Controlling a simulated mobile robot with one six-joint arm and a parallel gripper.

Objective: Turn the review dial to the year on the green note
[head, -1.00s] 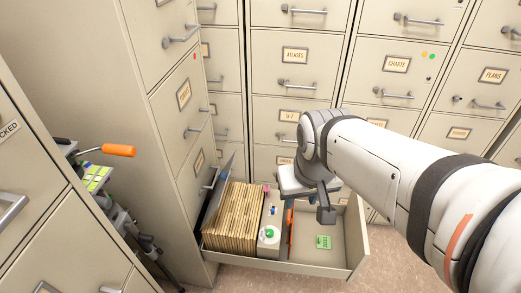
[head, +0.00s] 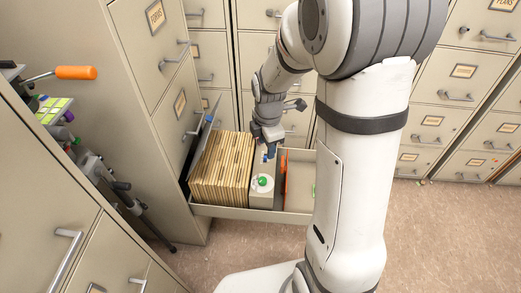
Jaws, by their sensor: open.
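The open drawer (head: 235,211) holds a grey panel with the review dial (head: 263,184), a small white disc with a green centre. Its markings are too small to read.
Tan folders (head: 222,170) fill the drawer's left part. An orange divider (head: 283,179) stands right of the panel. At the left, an orange-handled tool (head: 75,73) sticks out near a cart. Cabinets close off the back; the floor (head: 450,225) at right is clear.

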